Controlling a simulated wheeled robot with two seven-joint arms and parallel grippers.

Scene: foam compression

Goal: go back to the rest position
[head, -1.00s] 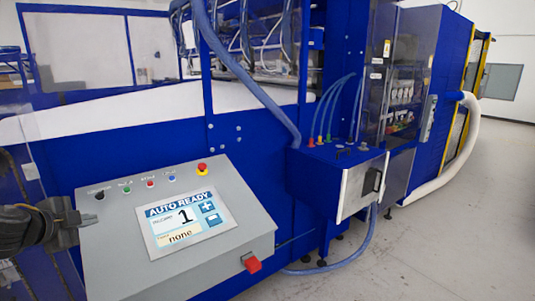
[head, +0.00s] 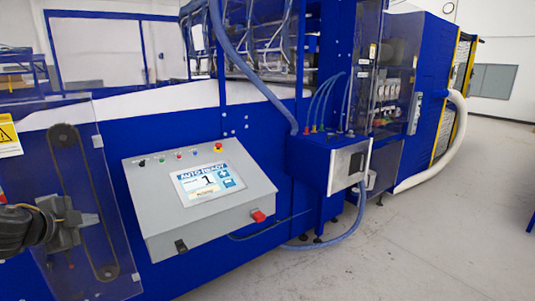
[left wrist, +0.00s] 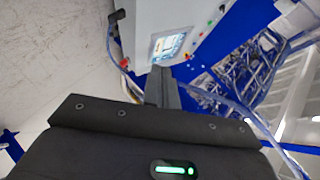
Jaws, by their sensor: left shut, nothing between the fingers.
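My left gripper (head: 88,222) comes in from the left edge in the head view. It is shut and empty, in front of a clear guard panel and to the left of the grey control box (head: 205,210). In the left wrist view the shut fingers (left wrist: 162,88) point toward the control box (left wrist: 170,25), apart from it. The box's screen (head: 208,183) reads "AUTO READY" and "1". A row of small buttons and a red-and-yellow emergency stop (head: 218,147) sit above the screen. My right gripper is not in view.
The blue machine (head: 165,140) fills the middle. The guard panel (head: 85,165) at left covers a belt and pulleys. A smaller box (head: 350,163) with blue hoses stands right of the control box. A white duct (head: 440,165) runs at right. The grey floor (head: 430,250) is clear at front right.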

